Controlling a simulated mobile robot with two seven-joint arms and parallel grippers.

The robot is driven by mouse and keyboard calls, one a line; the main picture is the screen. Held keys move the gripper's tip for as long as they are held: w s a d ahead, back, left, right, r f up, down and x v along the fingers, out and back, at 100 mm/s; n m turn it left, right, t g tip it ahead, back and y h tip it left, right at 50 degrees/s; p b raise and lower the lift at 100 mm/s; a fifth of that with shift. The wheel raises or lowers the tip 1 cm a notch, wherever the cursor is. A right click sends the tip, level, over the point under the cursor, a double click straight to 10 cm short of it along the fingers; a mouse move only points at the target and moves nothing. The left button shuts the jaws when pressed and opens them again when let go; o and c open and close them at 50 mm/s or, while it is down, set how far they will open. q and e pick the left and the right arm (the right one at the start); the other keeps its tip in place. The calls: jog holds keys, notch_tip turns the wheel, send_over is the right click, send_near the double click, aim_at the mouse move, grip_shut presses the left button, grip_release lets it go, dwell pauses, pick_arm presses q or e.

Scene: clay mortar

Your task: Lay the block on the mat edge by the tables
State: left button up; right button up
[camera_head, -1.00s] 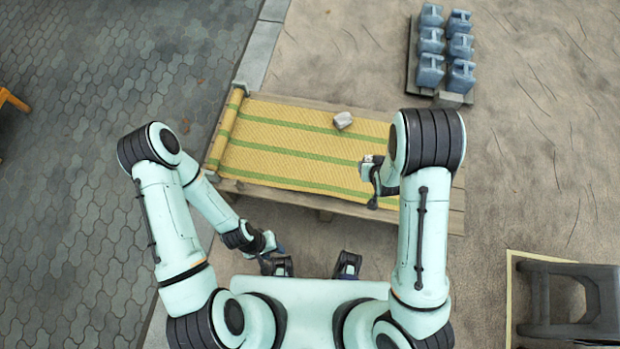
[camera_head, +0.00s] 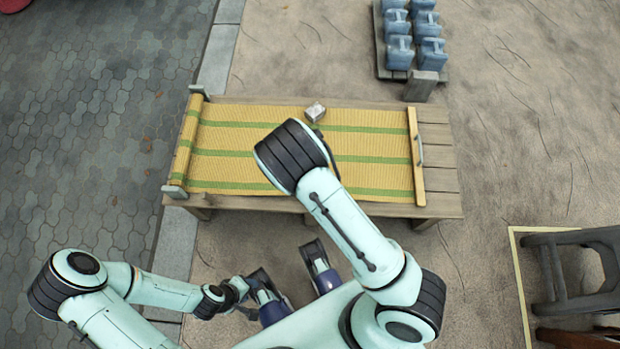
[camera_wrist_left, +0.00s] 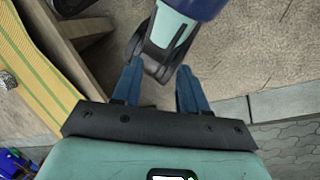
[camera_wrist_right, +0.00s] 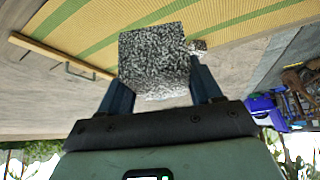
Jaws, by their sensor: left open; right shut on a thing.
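My right gripper (camera_wrist_right: 160,82) is shut on a grey speckled block (camera_wrist_right: 155,58), seen in the right wrist view. The yellow mat with green stripes (camera_wrist_right: 110,22) lies beyond the block there; I cannot tell how high the block is held. In the head view my right arm hides this gripper and the block. The mat (camera_head: 375,172) lies on a low wooden platform. A second small speckled stone (camera_head: 315,111) rests by its far edge and also shows in the right wrist view (camera_wrist_right: 197,46). My left gripper (camera_wrist_left: 155,85) is open and empty, low at the platform's near side.
A wooden bar with a handle (camera_head: 416,157) lies across the mat's right end, with bare planks (camera_head: 441,180) beyond. A dark table (camera_head: 575,255) stands at lower right. Several blue canisters (camera_head: 400,52) sit on a pallet at the back. Open sandy ground lies right.

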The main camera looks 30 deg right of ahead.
jog(key=shift+w+a+f+m+b, duration=0.15)
jog(key=shift+f+m+b, duration=0.25)
jog(key=shift+f, duration=0.4)
pick_arm(q)
jog(key=w+a+f+t+y+b, duration=0.1)
jog(key=w+a+f+t+b, duration=0.25)
jog(key=w+f+b, duration=0.4)
pick_arm(e)
notch_tip(320, 180, down, 15)
jog(key=shift+f+p, duration=0.1)
jog(key=shift+p, duration=0.2)
pick_arm(q)
jog(key=s+a+f+n+g+b, duration=0.1)
jog(key=s+a+f+g, duration=0.1)
jog(key=f, duration=0.3)
jog(key=shift+s, duration=0.5)
pick_arm(e)
jog(key=shift+f, duration=2.15)
jog(key=shift+f+b, duration=0.15)
jog(key=shift+b, duration=0.15)
jog(key=o, duration=1.4)
pick_arm(q)
jog(key=shift+s+f+g+y, duration=0.15)
jog(key=shift+s+g+y, duration=0.05)
jog(key=shift+g+y, duration=0.1)
